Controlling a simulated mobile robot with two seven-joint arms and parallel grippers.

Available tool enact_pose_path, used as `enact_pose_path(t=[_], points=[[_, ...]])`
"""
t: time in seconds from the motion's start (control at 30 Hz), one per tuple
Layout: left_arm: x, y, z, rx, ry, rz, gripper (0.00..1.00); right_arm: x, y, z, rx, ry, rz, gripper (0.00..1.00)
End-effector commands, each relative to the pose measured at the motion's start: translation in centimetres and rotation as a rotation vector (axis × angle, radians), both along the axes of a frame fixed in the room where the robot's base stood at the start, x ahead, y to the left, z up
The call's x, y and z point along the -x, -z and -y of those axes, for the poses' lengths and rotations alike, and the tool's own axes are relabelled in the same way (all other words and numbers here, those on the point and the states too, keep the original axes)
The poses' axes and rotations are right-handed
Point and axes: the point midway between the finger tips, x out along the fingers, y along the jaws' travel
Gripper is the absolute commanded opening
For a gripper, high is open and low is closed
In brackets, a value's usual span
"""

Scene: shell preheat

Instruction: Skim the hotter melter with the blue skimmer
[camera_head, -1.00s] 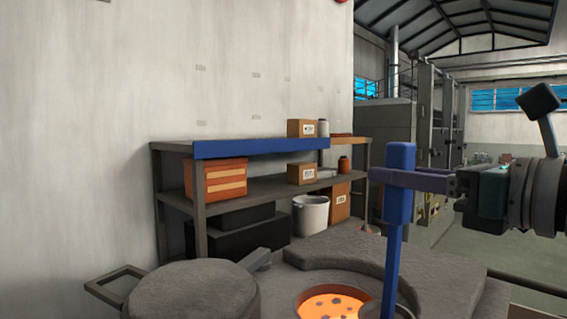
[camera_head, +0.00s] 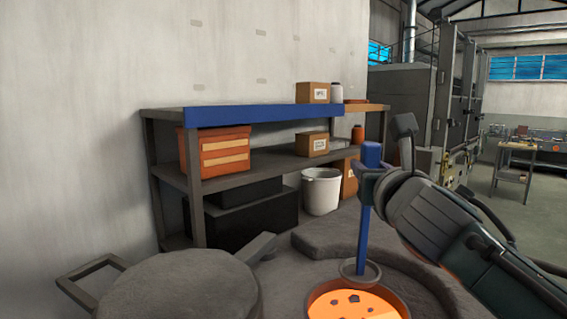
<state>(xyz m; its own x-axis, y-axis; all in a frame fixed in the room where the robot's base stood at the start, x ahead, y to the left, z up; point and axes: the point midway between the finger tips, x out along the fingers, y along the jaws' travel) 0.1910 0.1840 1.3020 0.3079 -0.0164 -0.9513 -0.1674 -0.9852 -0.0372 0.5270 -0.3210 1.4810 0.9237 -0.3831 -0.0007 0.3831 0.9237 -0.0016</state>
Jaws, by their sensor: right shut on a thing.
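The blue skimmer (camera_head: 363,226) stands nearly upright, with a thick blue handle top and a thin shaft. Its ring-shaped head (camera_head: 360,271) appears at the far rim of the melter opening; I cannot tell whether it touches. My right gripper (camera_head: 372,172) is shut on the skimmer's handle, its fingers partly hidden by my wrist. The open melter (camera_head: 312,298) holds glowing orange melt (camera_head: 352,306) with several dark lumps on its surface. The picture's bottom edge cuts it off. My left gripper is out of view.
A round grey lid-like block (camera_head: 180,290) with a handle (camera_head: 90,278) lies at lower left. A curved grey block (camera_head: 335,238) stands behind the opening. A shelf (camera_head: 165,185) with boxes and a white bucket (camera_head: 321,191) stands behind. Open floor lies at right.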

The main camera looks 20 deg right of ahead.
Motion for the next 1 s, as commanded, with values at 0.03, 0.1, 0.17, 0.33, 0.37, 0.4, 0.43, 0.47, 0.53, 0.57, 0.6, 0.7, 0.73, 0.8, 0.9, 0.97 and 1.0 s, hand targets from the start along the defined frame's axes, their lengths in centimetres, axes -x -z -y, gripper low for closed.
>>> enact_pose_path(t=[0.03, 0.1, 0.17, 0.33, 0.37, 0.4, 0.43, 0.47, 0.53, 0.57, 0.6, 0.7, 0.73, 0.8, 0.9, 0.97, 1.0], points=[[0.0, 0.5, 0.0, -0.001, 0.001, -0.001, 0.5, 0.0, 0.4, 0.0, 0.0, -0.001, 0.002, 0.0], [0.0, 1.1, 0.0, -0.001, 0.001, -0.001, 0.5, 0.0, 0.9, 0.0, -0.001, -0.001, 0.004, 0.0], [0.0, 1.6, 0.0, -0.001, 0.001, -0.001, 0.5, 0.0, 1.4, 0.0, -0.001, -0.001, 0.004, 0.0], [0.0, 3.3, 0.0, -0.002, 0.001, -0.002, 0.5, 0.0, 3.0, 0.0, 0.0, -0.001, 0.003, 0.0], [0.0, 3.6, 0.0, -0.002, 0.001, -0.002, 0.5, 0.0, 3.3, 0.0, -0.001, -0.002, 0.004, 0.0], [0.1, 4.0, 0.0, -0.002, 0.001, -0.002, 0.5, 0.0, 3.7, 0.0, -0.001, -0.002, 0.004, 0.0], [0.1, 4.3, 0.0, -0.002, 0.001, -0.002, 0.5, 0.0, 4.0, 0.0, 0.0, -0.002, 0.003, 0.0], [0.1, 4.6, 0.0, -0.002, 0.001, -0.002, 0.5, 0.0, 4.3, 0.0, 0.0, -0.002, 0.003, 0.0], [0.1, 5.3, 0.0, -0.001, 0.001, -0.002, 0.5, 0.0, 4.9, 0.0, -0.001, -0.002, 0.004, 0.0], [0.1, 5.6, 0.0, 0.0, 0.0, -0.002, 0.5, 0.0, 5.2, 0.0, -0.002, -0.002, 0.004, 0.0], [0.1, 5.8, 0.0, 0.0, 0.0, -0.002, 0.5, 0.0, 5.6, 0.0, 0.0, -0.002, 0.003, 0.0], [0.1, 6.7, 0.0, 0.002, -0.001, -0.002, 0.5, 0.0, 6.5, 0.0, 0.001, -0.002, 0.003, 0.0], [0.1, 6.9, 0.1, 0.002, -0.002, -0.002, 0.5, 0.0, 6.8, 0.0, 0.001, -0.002, 0.003, 0.0], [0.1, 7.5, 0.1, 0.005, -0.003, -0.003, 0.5, 0.0, 7.5, 0.0, 0.001, -0.002, 0.003, 0.0], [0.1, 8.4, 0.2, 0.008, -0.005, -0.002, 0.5, 0.0, 8.5, 0.0, 0.002, -0.001, 0.002, 0.0], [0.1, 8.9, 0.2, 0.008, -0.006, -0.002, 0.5, 0.0, 9.1, 0.0, 0.001, -0.001, 0.002, 0.0], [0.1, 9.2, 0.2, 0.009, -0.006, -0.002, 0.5, 0.0, 9.5, 0.0, 0.0, -0.002, 0.002, 0.0]])
